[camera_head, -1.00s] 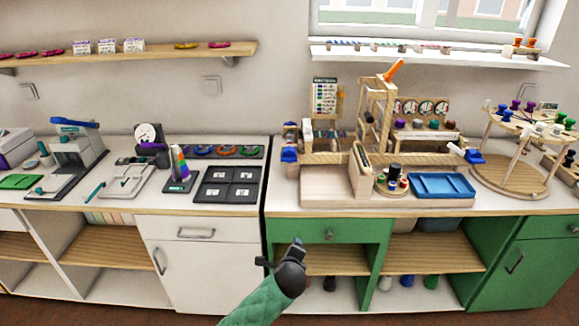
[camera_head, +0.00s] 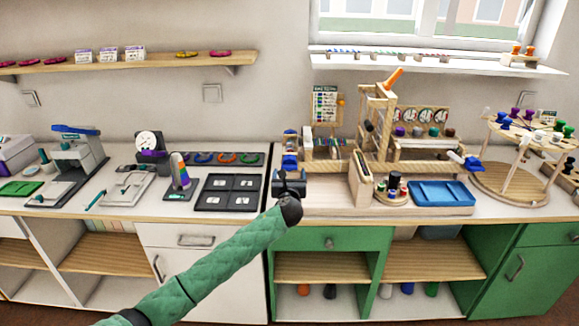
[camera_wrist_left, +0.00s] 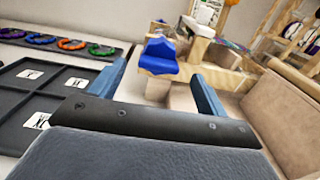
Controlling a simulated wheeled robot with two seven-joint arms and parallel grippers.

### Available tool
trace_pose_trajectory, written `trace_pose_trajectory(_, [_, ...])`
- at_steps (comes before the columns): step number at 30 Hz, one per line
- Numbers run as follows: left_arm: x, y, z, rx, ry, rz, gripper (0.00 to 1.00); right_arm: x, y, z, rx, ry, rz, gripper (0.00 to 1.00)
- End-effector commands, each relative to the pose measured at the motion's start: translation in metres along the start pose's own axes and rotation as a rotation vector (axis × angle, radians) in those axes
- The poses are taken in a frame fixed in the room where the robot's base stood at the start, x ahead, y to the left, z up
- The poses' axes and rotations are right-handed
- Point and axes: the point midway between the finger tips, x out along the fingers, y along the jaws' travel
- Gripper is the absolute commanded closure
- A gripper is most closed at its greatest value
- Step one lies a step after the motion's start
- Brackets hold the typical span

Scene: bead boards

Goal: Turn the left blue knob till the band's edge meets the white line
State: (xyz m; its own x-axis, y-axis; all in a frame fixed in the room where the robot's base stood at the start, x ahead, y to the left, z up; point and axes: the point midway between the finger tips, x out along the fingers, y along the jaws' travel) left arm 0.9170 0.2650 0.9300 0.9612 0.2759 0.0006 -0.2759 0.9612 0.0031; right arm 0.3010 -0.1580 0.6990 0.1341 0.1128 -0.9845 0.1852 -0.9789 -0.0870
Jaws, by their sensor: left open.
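The left blue knob (camera_head: 289,162) is at the left end of the wooden bead board (camera_head: 318,188). In the left wrist view the lobed blue knob (camera_wrist_left: 158,57) stands ahead, framed between two blue fingers. My left gripper (camera_head: 291,175) is open and empty, in front of the knob and apart from it; its fingers also show in the wrist view (camera_wrist_left: 157,88). A second blue knob (camera_head: 472,163) is at the board's right end. I cannot make out the band's edge or the white line. My right gripper is not in view.
A dark tray (camera_head: 229,207) with white-marked squares lies left of the gripper. A blue tray (camera_head: 441,200) and a small round stand (camera_head: 391,196) with coloured pieces are to the right. A tiered wooden stand (camera_head: 506,183) stands at the far right.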

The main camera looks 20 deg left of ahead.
Motion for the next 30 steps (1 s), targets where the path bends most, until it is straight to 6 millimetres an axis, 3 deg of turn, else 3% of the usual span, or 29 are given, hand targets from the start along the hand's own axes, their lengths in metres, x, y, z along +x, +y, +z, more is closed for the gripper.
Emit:
trace_pose_trajectory(2, [0.013, 0.000, 0.003, -0.001, 0.000, 0.001, 0.24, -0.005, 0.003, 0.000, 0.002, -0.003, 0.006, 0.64])
trace_pose_trajectory(6, [0.033, 0.000, 0.002, -0.001, 0.001, 0.001, 0.24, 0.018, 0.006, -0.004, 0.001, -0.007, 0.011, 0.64])
trace_pose_trajectory(12, [0.052, 0.001, 0.001, -0.002, 0.001, 0.002, 0.24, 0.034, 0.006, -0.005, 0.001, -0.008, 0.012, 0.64])
trace_pose_trajectory(23, [0.057, 0.000, 0.000, -0.003, 0.001, 0.001, 0.24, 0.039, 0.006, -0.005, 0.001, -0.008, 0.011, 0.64])
trace_pose_trajectory(30, [0.056, 0.000, 0.000, -0.003, 0.001, 0.001, 0.68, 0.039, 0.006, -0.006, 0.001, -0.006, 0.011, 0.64])
